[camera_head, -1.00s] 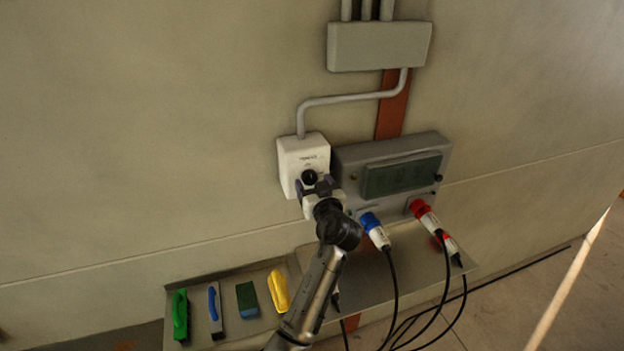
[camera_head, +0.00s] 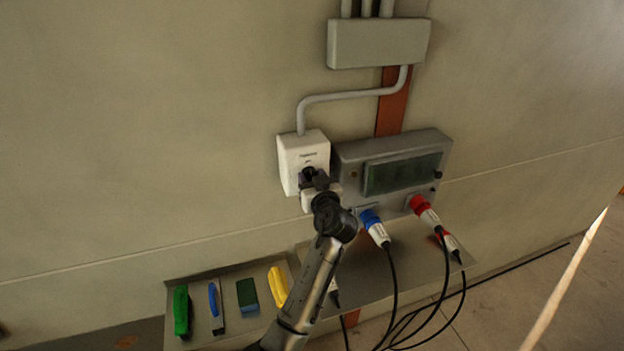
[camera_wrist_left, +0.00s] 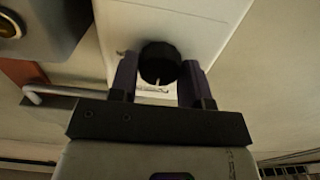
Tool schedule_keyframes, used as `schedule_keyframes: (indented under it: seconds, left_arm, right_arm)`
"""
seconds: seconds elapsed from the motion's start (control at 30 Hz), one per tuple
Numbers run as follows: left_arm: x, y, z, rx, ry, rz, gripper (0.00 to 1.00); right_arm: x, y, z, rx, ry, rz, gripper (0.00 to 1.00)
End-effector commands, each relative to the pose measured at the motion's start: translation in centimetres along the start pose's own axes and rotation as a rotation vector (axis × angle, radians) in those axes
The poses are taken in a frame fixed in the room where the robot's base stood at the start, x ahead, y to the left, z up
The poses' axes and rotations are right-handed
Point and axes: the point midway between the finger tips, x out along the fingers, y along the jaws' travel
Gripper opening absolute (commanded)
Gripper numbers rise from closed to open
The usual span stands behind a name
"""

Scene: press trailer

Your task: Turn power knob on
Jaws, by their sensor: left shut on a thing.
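The black power knob (camera_wrist_left: 160,63) sits on the front of a white switch box (camera_head: 303,150) on the wall. A small light mark shows on the knob's lower edge in the left wrist view. My left gripper (camera_head: 310,175) is at the box front, with its fingers on both sides of the knob, shut on it. In the left wrist view the two purple-grey fingers (camera_wrist_left: 159,75) flank the knob. In the head view the gripper partly covers the knob. My right gripper is not in view.
A grey panel (camera_head: 346,165) with a dark screen (camera_head: 402,173) is right of the box. A blue plug (camera_head: 371,221) and a red plug (camera_head: 421,207) with black cables hang below. A shelf (camera_head: 240,275) holds a green tool, a yellow tool and others.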

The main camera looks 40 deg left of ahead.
Motion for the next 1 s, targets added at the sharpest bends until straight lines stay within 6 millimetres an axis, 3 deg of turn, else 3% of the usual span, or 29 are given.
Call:
schedule_keyframes:
  seconds: [0.47,1.0]
  left_arm:
    - [0.0,0.0,-0.1,0.108,0.001,0.000,0.20]
    - [0.0,0.0,-0.3,0.601,0.001,0.000,0.20]
  right_arm:
    - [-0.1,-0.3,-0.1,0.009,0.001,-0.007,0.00]
    - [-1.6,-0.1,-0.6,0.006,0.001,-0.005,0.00]
